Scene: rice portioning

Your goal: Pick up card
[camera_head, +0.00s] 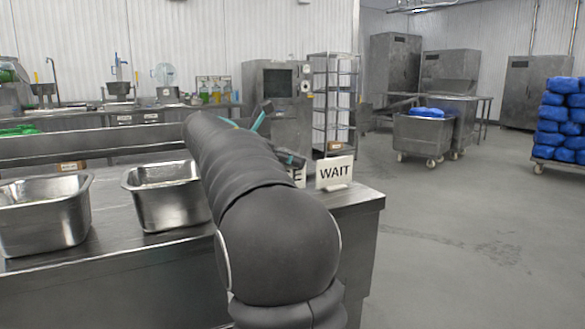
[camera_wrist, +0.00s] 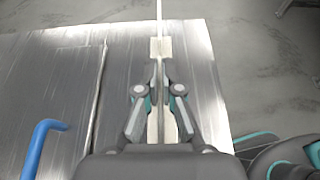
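A white card reading "WAIT" (camera_head: 335,172) stands upright on the right end of the steel table. A second card (camera_head: 299,177), showing only a last letter "E", stands just left of it, mostly hidden by my arm. My gripper (camera_wrist: 160,68) points down over the table in the wrist view. Its fingers are close together, with a thin pale upright edge and a pale strip (camera_wrist: 154,128) between them. I cannot tell whether the fingertips press on a card. A thin white card edge with a small base (camera_wrist: 160,48) shows just beyond the fingertips.
Two steel pans (camera_head: 168,196) (camera_head: 44,214) stand on the table (camera_head: 110,262) to the left. A blue hooked handle (camera_wrist: 36,145) shows at the lower left of the wrist view. The table's right edge is close to the cards. Open floor (camera_head: 450,255) lies to the right.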

